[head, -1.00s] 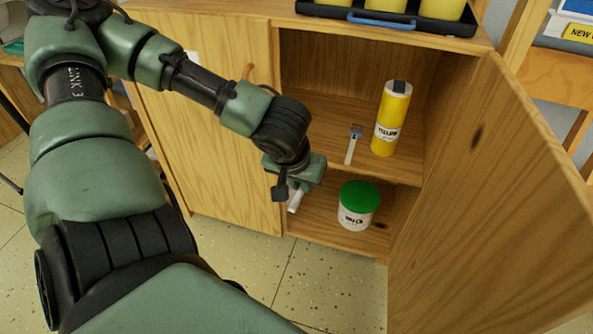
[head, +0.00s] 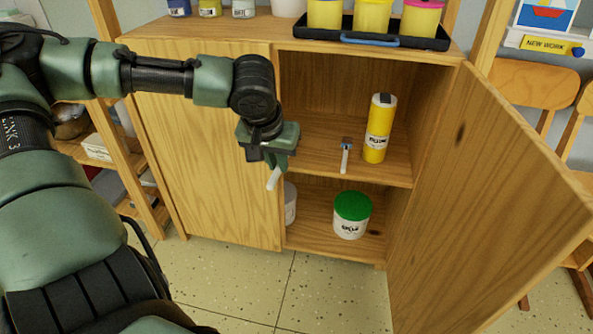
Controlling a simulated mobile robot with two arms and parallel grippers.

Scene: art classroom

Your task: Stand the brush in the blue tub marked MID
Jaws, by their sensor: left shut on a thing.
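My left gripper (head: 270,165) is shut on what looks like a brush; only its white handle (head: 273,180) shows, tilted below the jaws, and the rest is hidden. The gripper is in front of the cabinet, by the left edge of its opening. Another brush (head: 345,157), white-handled with a blue-grey band and a dark head, is on the middle shelf. I cannot see a blue tub marked MID. My right gripper is not in view.
A yellow bottle (head: 377,130) stands beside the shelf brush. A green-lidded tub (head: 351,216) and a partly hidden white container (head: 290,203) are below. The right door (head: 480,190) stands open. A black tray (head: 395,38) with yellow tubs is on top, with several containers to its left.

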